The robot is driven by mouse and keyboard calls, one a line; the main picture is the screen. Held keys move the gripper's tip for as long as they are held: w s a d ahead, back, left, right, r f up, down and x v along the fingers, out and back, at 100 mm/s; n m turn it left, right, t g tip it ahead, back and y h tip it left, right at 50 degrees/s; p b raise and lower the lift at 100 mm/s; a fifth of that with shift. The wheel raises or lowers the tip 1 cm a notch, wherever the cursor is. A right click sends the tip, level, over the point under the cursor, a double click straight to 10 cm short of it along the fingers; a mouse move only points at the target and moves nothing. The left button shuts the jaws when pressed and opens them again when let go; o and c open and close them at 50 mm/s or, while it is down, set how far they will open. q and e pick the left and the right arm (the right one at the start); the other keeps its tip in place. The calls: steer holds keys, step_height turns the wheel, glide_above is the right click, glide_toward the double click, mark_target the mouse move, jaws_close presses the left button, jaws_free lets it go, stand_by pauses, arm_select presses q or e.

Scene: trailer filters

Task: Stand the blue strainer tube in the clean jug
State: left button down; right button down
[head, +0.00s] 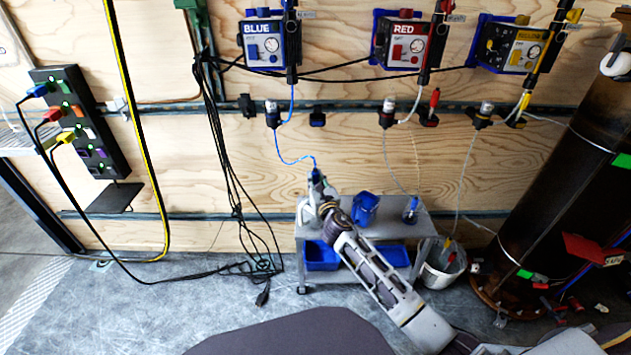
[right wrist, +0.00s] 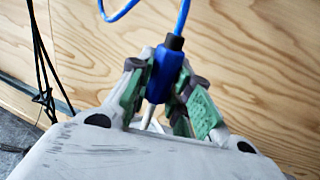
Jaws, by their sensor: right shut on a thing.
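The blue strainer tube (right wrist: 164,75) is upright between the green pads of my right gripper (right wrist: 165,100), which is shut on it. A blue hose (right wrist: 183,15) runs up from its dark top, and a thin pale part shows below the blue body. In the head view my right gripper (head: 318,187) is above the left part of a grey cart (head: 427,229). A pale vessel (head: 305,212) stands there, partly hidden by the gripper. A blue jug (head: 364,209) stands right of my arm on the cart top. I cannot tell which is the clean jug. My left gripper is out of view.
Blue bins (head: 319,257) sit on the lower shelf. A small blue-topped item (head: 410,209) stands at the cart's right. A white bucket (head: 443,270) is on the floor beside it. Blue, red and yellow pump boxes (head: 264,44) hang on the plywood wall, with hoses and dark cables.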

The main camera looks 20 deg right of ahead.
steer(key=shift+f, duration=0.1)
steer(key=c, duration=1.2)
jaws_free()
steer(key=shift+c, duration=0.2)
steer(key=shift+s, duration=0.1)
steer(key=s, duration=1.1)
steer(key=shift+s, duration=0.4)
steer(key=shift+a, duration=0.1)
steer(key=shift+f, duration=0.15)
